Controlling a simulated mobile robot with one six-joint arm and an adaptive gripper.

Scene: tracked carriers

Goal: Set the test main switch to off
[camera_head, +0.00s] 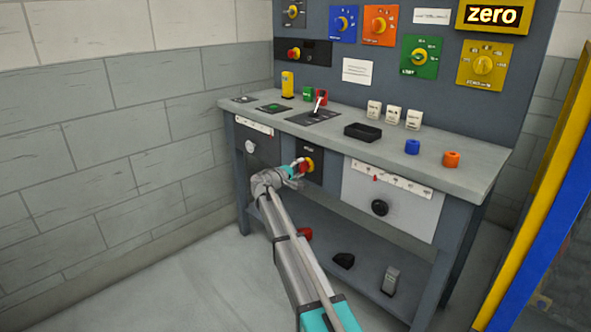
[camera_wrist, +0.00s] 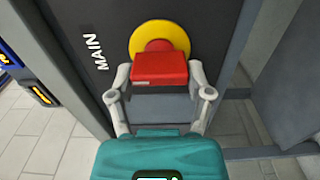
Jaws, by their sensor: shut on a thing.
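The main switch has a red handle (camera_wrist: 160,68) on a round yellow plate (camera_wrist: 146,32), mounted on a dark panel that reads MAIN in the wrist view. In the head view the yellow plate (camera_head: 309,165) shows on the small dark panel under the bench top. My gripper (camera_wrist: 160,82) is shut on the red handle, with one finger on each side of it. In the head view my gripper (camera_head: 298,169) is at the front of that panel and partly covers the switch. I cannot tell the switch's position from its markings.
The bench top (camera_head: 460,176) above holds a black tray (camera_head: 362,132), a lever, blocks and rings. A grey drawer-like panel with a black knob (camera_head: 379,208) is at right. Another red and yellow switch (camera_head: 293,53) is on the back board. Open floor (camera_head: 190,285) lies at left.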

